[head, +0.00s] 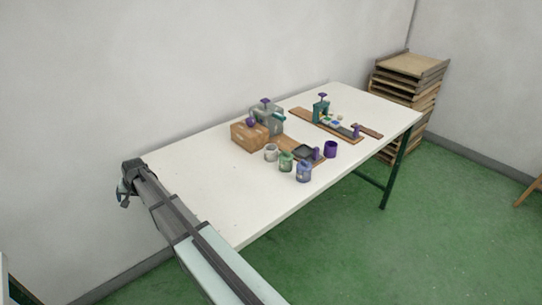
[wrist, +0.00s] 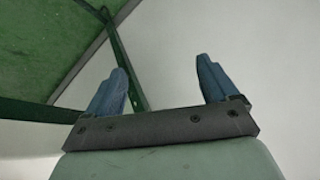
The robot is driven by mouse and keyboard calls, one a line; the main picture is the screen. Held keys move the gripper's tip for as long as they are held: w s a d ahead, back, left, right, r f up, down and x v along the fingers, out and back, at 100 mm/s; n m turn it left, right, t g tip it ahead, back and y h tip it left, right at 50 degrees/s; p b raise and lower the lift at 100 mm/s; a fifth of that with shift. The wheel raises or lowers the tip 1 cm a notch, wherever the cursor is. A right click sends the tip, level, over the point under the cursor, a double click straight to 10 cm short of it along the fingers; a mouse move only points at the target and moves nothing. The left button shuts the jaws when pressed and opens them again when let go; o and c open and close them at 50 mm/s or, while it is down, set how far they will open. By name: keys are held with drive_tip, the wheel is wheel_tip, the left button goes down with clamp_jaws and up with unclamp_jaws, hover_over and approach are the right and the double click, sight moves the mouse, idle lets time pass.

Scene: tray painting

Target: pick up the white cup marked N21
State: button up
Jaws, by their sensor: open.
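A small white cup (head: 271,153) stands upright on the white table, just in front of a brown cardboard box. Any marking on it is too small to read. My gripper (head: 124,196) is at the table's far left end, well away from the cup. In the wrist view my gripper (wrist: 168,85) shows its two blue fingers wide apart with nothing between them. The cup is not in the wrist view, which shows the green floor, a dark green table leg and a grey wall.
The cardboard box (head: 249,135) is close behind the cup. A green jar (head: 286,162), a blue jar (head: 304,172) and a purple cup (head: 330,149) stand to its right. The left half of the table (head: 200,170) is clear. Stacked trays (head: 405,85) stand beyond the right end.

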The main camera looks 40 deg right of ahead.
drive_tip(key=w+d+r+t, duration=0.1)
drive_tip(key=w+d+r, duration=0.25)
drive_tip(key=r, duration=0.45)
wheel_tip(320, 180, up, 13)
drive_tip(key=m+g+h, duration=0.3)
drive_tip(key=m+g, duration=0.3)
drive_tip(key=m, duration=0.2)
hover_over(271, 149)
drive_tip(key=s+a, duration=0.3)
drive_tip(key=shift+h, duration=0.3)
drive_tip(key=f, duration=0.4)
drive_tip(key=d+f, duration=0.1)
drive_tip(key=f, duration=0.4)
drive_tip(key=w+f, duration=0.1)
drive_tip(key=f, duration=0.3)
drive_tip(key=shift+d+f, duration=0.15)
drive_tip(key=shift+f, duration=0.05)
drive_tip(key=shift+t, duration=0.3)
drive_tip(key=shift+c, duration=0.2)
drive_tip(key=c, duration=1.1)
